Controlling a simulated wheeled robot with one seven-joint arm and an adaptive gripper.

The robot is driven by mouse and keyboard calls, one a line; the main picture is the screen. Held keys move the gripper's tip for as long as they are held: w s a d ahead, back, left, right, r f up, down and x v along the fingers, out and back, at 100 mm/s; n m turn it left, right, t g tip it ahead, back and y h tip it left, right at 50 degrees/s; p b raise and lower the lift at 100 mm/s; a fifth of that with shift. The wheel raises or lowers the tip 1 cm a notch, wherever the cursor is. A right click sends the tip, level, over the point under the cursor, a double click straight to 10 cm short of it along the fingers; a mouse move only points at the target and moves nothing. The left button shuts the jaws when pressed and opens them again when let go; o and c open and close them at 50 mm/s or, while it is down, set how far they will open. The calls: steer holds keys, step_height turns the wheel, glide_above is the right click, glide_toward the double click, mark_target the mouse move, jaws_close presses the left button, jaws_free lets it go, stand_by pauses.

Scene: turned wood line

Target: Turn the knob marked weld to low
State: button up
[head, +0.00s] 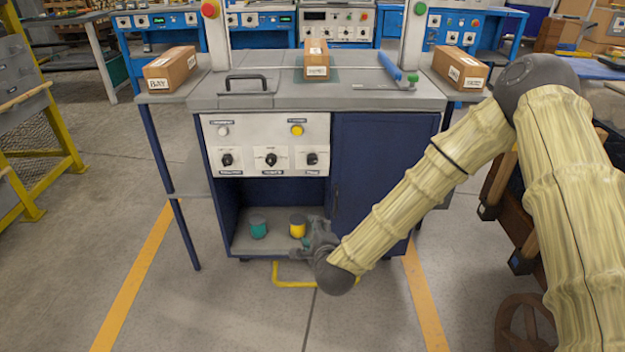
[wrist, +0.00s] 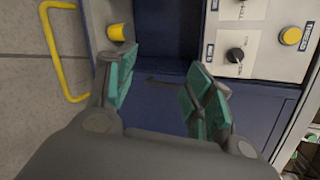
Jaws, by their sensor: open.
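In the head view, a white control panel (head: 265,143) on the front of a blue bench carries three black knobs in a row: a left knob (head: 227,159), a middle knob (head: 271,159) and a right knob (head: 312,159). Their labels are too blurred to read, so I cannot tell which is marked weld. My gripper (head: 309,240) is low in front of the open shelf, below the panel and apart from it. In the wrist view the gripper (wrist: 160,78) is open and empty. One black knob (wrist: 236,55) shows turned sideways beyond the right finger.
A white button (head: 223,131) and a yellow button (head: 297,130) sit above the knobs. A blue door (head: 370,150) is right of the panel. A yellow floor rail (head: 290,285) lies in front.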

steer(key=w+r+m+t+h+b, duration=0.1)
steer(key=w+r+m+t+b, duration=0.1)
steer(key=w+r+m+b, duration=0.25)
steer(key=m+t+h+b, duration=0.2)
steer(key=m+t+b, duration=0.1)
steer(key=m+b, duration=0.2)
glide_toward(313, 163)
steer(key=w+b, duration=0.4)
steer(key=w, duration=0.5)
steer(key=shift+w+r, duration=0.2)
steer(key=shift+w, duration=0.2)
steer(key=c, duration=1)
